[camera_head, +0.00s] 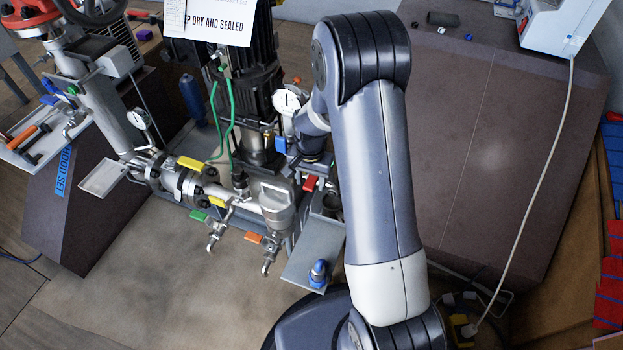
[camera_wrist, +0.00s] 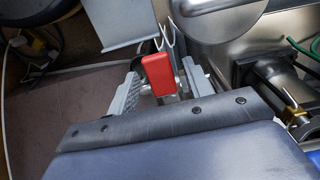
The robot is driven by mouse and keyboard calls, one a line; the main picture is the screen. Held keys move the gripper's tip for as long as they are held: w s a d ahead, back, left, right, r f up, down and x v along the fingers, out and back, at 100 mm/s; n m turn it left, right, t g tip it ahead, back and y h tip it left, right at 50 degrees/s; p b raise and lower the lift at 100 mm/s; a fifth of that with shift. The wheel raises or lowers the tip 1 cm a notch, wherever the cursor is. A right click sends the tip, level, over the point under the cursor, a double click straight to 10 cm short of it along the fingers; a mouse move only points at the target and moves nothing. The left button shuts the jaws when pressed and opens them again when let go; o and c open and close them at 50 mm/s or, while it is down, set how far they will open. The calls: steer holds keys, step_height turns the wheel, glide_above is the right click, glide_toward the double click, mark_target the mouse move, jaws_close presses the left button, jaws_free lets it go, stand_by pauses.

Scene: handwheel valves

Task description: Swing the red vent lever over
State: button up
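The red vent lever (camera_wrist: 158,73) shows in the middle of the wrist view, its flat red grip facing the camera. In the head view the red lever (camera_head: 309,184) is a small red patch just below the end of my arm. My gripper (camera_wrist: 162,86) is open, with one grey finger to the left of the lever and one to the right. The lever stands between the fingers, with small gaps showing on both sides. In the head view my wrist and arm hide most of the gripper and the lever's mount.
Other handles are close by: yellow (camera_head: 192,163), green (camera_head: 198,215), orange (camera_head: 254,237) and blue (camera_head: 281,145). A pressure gauge (camera_head: 287,101) stands beside my wrist. A grey plate (camera_head: 312,258) with a blue fitting (camera_head: 318,272) lies below. A dark cabinet (camera_head: 490,150) stands right.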

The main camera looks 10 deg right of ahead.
steer(key=shift+r, duration=0.1)
step_height(320, 180, up, 6)
steer(key=p, duration=0.4)
steer(key=shift+p, duration=0.4)
step_height(320, 180, up, 11)
steer(key=p, duration=0.2)
steer(key=shift+f, duration=0.2)
step_height(320, 180, down, 15)
steer(key=b, duration=0.5)
steer(key=shift+f, duration=0.1)
stand_by(0.6)
